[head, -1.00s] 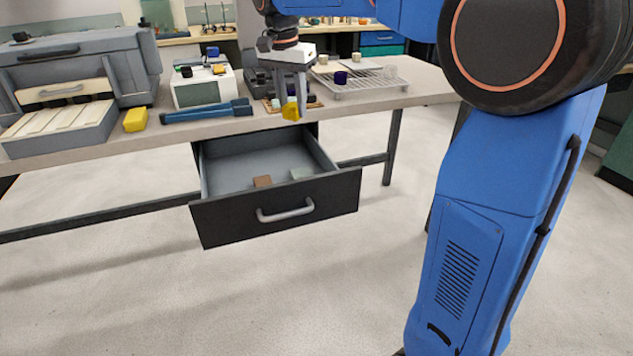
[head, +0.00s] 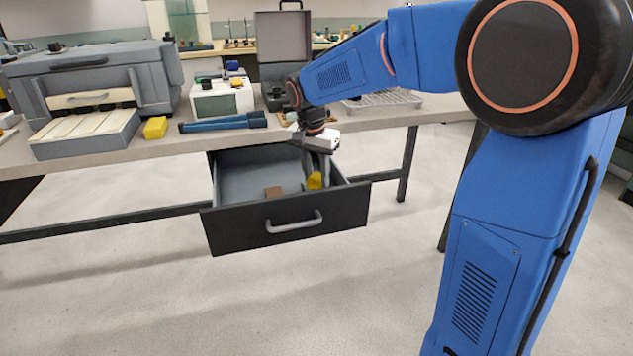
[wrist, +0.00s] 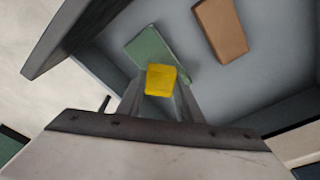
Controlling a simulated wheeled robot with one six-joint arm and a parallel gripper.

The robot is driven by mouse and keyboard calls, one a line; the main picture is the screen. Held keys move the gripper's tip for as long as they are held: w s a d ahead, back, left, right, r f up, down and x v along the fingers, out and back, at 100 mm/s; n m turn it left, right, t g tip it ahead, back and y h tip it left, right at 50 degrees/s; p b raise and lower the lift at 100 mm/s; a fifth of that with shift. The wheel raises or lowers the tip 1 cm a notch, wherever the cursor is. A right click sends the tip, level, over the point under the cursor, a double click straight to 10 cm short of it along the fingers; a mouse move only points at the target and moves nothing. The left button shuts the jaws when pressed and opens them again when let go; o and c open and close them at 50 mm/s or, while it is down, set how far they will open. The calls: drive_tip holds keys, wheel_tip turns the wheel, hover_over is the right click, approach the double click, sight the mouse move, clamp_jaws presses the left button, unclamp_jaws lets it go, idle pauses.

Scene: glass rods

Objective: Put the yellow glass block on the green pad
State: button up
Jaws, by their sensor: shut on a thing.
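The yellow glass block (head: 315,180) is held between the fingers of my gripper (head: 317,172), inside the open drawer's outline. In the wrist view the yellow block (wrist: 161,80) sits between my fingertips. The green pad (wrist: 150,50) lies flat on the drawer floor, partly behind the block in that view. In the head view my gripper hides the pad. The block appears above the near edge of the pad; I cannot tell whether they touch.
A brown block (head: 273,192) lies on the drawer floor beside the pad. The drawer (head: 240,220) is pulled out under the bench, its front and side walls standing around my gripper. A yellow object (head: 155,128) and a blue tool (head: 222,123) lie on the bench top.

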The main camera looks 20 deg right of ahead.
sight(313, 179)
drive_tip(key=shift+f, duration=1.05)
drive_tip(key=shift+f, duration=0.1)
drive_tip(key=o, duration=1.1)
drive_tip(key=r, duration=0.7)
drive_tip(key=s+a+r, duration=0.1)
drive_tip(key=r, duration=0.3)
drive_tip(key=shift+s+a+r, duration=0.1)
drive_tip(key=shift+r, duration=0.2)
drive_tip(key=s+d+f+n+t, duration=0.1)
drive_tip(key=s+d+n, duration=0.15)
drive_tip(key=s, duration=0.65)
drive_tip(key=s+d+f+n+t, duration=0.15)
drive_tip(key=s+d, duration=0.25)
drive_tip(key=s, duration=0.5)
drive_tip(key=s+f+n, duration=0.1)
drive_tip(key=s+f, duration=0.1)
drive_tip(key=s, duration=0.2)
drive_tip(key=s+d+f+n, duration=0.1)
drive_tip(key=s+f+n, duration=0.1)
drive_tip(key=s, duration=0.3)
drive_tip(key=s+d+f+n+t+y, duration=0.1)
drive_tip(key=s+f+n, duration=0.1)
drive_tip(key=s+f, duration=0.2)
drive_tip(key=shift+s, duration=0.55)
